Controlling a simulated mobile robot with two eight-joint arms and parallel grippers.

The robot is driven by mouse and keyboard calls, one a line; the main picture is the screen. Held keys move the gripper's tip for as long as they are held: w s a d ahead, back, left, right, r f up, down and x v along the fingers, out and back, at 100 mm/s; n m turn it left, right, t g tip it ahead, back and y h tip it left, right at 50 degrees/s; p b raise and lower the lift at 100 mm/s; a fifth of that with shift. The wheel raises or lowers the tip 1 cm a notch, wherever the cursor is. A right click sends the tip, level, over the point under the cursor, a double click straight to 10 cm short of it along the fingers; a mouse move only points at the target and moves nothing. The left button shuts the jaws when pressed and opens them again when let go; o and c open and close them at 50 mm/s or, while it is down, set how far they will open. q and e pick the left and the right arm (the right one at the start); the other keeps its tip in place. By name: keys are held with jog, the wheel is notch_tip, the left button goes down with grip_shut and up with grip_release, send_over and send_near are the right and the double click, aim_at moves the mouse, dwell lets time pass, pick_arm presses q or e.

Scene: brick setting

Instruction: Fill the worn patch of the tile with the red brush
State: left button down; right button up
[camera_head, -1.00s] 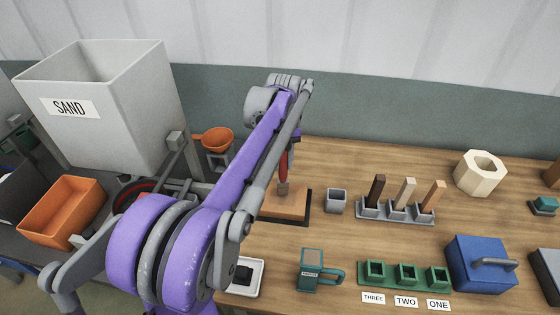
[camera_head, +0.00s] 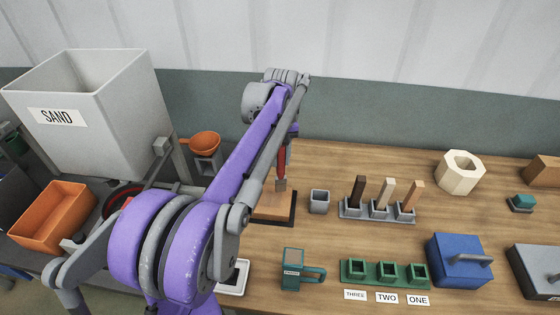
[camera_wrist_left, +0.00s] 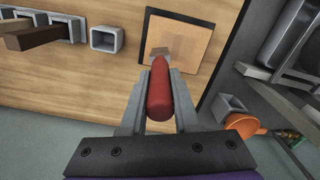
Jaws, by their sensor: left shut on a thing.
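My left gripper (camera_head: 285,143) is shut on the red brush (camera_head: 282,163), gripping it by its red handle, which also shows in the left wrist view (camera_wrist_left: 159,92). I cannot tell whether the bristles touch the tile, nor make out the worn patch. My arm hides the tile's left side in the head view. My right gripper is out of view.
A small grey cup (camera_head: 319,201) and a grey rack (camera_head: 378,211) with three upright sticks stand right of the tile. Nearer are a green mug-like block (camera_head: 292,269) and a green holder (camera_head: 386,273). The sand bin (camera_head: 90,110) and an orange funnel (camera_head: 205,144) are left.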

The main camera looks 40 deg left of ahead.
aim_at(281, 149)
pick_arm(q)
notch_tip(281, 149, up, 3)
jog(key=shift+r+p, duration=0.1)
jog(key=shift+p, duration=0.5)
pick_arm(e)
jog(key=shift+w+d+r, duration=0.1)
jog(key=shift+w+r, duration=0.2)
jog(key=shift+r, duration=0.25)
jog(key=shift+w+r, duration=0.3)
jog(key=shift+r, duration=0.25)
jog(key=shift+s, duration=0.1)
